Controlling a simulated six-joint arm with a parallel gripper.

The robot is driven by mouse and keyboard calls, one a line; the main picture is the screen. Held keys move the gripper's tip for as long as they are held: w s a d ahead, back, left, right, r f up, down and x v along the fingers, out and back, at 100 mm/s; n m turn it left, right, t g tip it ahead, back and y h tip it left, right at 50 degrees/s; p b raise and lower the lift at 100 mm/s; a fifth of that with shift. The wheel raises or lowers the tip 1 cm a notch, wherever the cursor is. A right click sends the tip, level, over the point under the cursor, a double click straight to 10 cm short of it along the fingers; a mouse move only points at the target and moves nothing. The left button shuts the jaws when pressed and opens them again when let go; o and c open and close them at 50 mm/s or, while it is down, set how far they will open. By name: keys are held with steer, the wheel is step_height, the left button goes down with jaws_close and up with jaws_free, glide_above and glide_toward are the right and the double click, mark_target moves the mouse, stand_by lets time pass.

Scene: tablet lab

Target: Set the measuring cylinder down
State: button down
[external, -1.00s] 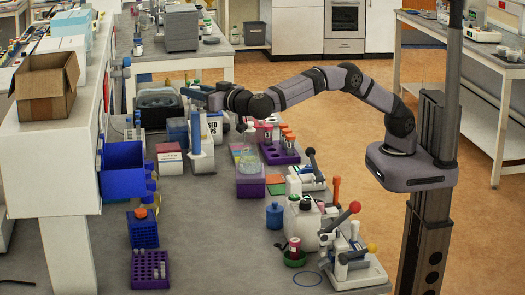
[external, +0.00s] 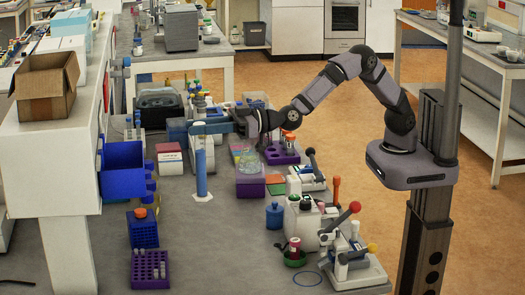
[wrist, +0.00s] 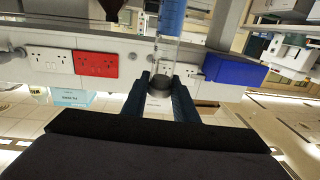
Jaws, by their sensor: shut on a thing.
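The measuring cylinder (external: 201,175) is a tall, narrow tube that shows blue, with a pale foot, upright above the left part of the grey bench. My gripper (external: 201,128) reaches in level from the right and is shut on it above its blue part. The foot is at or close to the bench top; I cannot tell if it touches. In the wrist view, the clear wall of the cylinder (wrist: 162,62) stands between the two blue fingers of my gripper (wrist: 160,90), with blue showing at the top edge of the picture.
A purple box with a flask (external: 249,182) stands right of the cylinder. A red-and-white box (external: 169,159) is behind left. A blue bin (external: 122,170), a blue rack (external: 142,232) and a purple rack (external: 149,270) line the left. Bench in front of the cylinder is clear.

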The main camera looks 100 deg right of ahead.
mark_target(201, 161)
steer(key=shift+a+f, duration=0.3)
steer(key=shift+f, duration=0.1)
steer(key=shift+f+p, duration=1.55)
steer(key=shift+f, duration=3.4)
steer(key=shift+f+b, duration=0.25)
steer(key=shift+b, duration=0.05)
steer(key=c, duration=1.4)
jaws_free()
steer(key=shift+r, duration=0.15)
